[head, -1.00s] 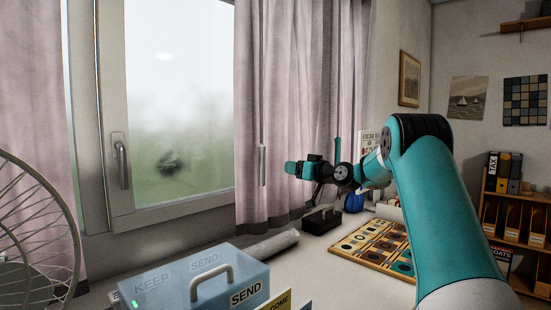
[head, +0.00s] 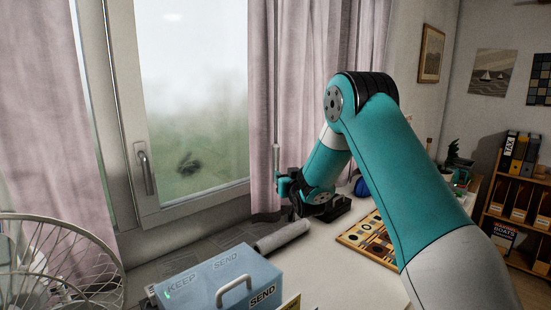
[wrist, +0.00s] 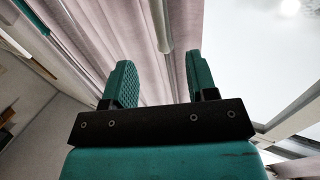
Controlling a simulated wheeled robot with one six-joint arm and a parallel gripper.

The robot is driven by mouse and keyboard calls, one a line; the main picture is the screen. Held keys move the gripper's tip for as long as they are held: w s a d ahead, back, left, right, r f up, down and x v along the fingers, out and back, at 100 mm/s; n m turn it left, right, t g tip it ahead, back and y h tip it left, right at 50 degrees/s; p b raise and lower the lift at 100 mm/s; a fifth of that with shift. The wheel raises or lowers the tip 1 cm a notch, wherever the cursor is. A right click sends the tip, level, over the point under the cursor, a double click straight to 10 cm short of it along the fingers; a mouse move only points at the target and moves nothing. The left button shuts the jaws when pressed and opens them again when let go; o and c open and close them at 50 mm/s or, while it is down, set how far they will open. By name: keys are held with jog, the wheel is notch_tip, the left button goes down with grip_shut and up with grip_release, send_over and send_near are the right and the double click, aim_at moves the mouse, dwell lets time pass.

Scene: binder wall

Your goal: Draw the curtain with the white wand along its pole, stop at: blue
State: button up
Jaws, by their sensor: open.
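The pink-grey curtain (head: 315,100) hangs at the right side of the window, and its folds also fill much of the wrist view (wrist: 100,25). The white wand (head: 276,160) hangs upright along the curtain's window-side edge. In the wrist view the wand's pale end (wrist: 162,30) shows between my two fingers, toward the top of the picture. My gripper (head: 281,182) is at the wand's lower part in the head view. It is open in the wrist view (wrist: 161,80), with a gap on both sides of the wand. The pole and any blue mark on it are out of view.
A blue box (head: 215,285) with a handle and a grey roll (head: 283,236) lie on the desk below. A wire fan (head: 60,260) stands at the left. A patterned board (head: 375,238) lies right of my gripper. The window handle (head: 146,168) sticks out.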

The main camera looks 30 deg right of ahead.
aim_at(277, 164)
jog(key=p+x, duration=0.6)
jog(key=x, duration=0.7)
jog(key=shift+w+d, duration=0.1)
jog(key=shift+w, duration=0.1)
